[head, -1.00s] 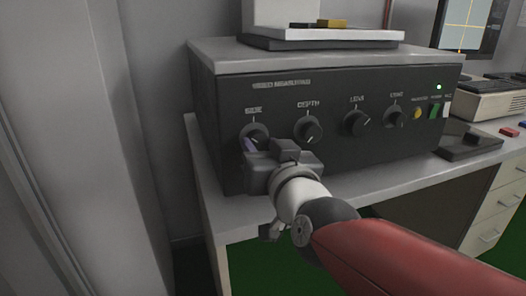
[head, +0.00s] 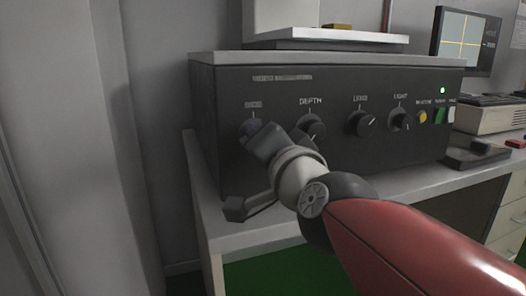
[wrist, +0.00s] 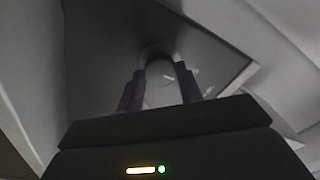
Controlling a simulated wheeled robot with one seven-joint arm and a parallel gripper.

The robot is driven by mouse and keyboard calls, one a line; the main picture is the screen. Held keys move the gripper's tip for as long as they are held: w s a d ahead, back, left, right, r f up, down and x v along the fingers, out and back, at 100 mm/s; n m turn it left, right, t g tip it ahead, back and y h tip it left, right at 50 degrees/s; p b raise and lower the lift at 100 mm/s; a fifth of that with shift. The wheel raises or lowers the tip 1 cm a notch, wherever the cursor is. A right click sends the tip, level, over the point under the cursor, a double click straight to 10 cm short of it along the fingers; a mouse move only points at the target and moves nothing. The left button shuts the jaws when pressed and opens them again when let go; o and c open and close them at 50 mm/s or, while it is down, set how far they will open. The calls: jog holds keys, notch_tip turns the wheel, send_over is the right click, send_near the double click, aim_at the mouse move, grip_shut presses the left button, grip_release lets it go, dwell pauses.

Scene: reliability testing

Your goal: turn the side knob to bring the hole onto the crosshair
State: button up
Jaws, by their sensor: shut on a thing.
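The side knob (head: 247,127) is the leftmost dark knob on the front panel of the dark control box (head: 222,85), under a blurred label. My gripper (head: 257,138) is at this knob and covers much of it in the head view. In the wrist view, the two fingers of my gripper (wrist: 160,90) stand on either side of the knob (wrist: 158,72), shut on it. The monitor (head: 465,40) at the upper right shows yellow crosshair lines. I cannot make out the hole on it.
The depth knob (head: 312,126), just right of my gripper, is partly covered by my wrist. Two more knobs, a yellow button (head: 422,117) and switches lie further right. The box stands on a grey desk (head: 230,228). A grey wall edge is at the left.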

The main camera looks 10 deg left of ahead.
jog(key=shift+m, duration=0.4)
jog(key=o, duration=1)
jog(key=shift+v, duration=3.95)
